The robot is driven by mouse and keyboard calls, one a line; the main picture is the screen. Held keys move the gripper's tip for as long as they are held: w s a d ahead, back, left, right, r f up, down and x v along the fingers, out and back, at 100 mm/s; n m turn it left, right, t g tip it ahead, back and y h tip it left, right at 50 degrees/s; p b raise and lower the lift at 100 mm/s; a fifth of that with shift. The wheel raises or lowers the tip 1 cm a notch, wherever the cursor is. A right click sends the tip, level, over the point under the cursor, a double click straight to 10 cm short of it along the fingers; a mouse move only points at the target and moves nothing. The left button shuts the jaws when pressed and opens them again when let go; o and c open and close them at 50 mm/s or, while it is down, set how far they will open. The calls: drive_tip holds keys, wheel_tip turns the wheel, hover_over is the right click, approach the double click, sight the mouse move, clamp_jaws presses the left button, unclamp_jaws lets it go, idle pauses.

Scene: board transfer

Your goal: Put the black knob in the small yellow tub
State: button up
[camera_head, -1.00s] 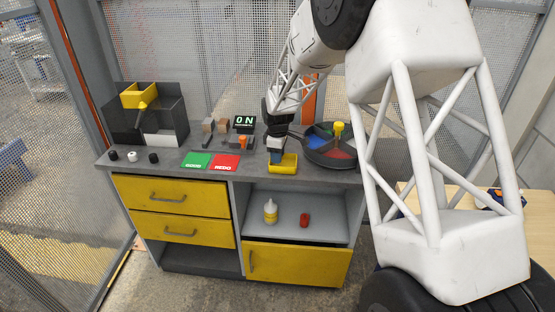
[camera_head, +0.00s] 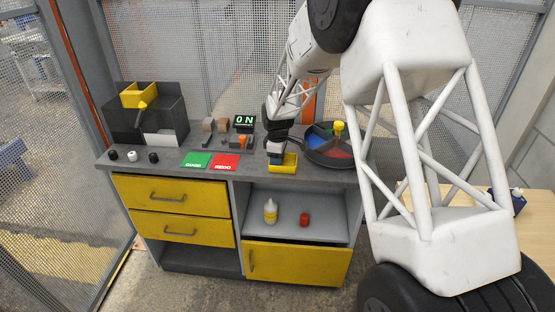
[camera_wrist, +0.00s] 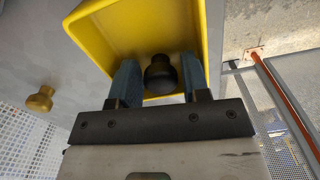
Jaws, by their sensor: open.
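The small yellow tub (camera_head: 287,168) stands at the front edge of the grey bench top, left of the round divided tray. It fills the upper middle of the wrist view (camera_wrist: 205,20). My gripper (camera_head: 275,158) is low over the tub's left part, fingers pointing down. In the wrist view my gripper (camera_wrist: 160,82) is open, with one blue finger on each side of the black knob (camera_wrist: 160,75). The knob shows against the tub's inside near its lower edge in that view. I cannot tell whether it rests on the tub's floor. The head view hides it.
A round divided tray (camera_head: 322,158) with a yellow-topped piece is close right. Green (camera_head: 196,160) and red (camera_head: 225,162) pads lie left. Small black and white knobs (camera_head: 132,155) stand at the bench's left front. A brass knob (camera_wrist: 40,98) shows in the wrist view.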

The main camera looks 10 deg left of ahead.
drive_tip(key=shift+r, duration=0.15)
wheel_tip(320, 180, up, 12)
idle(0.7)
idle(0.6)
drive_tip(key=shift+s+d+r, duration=0.1)
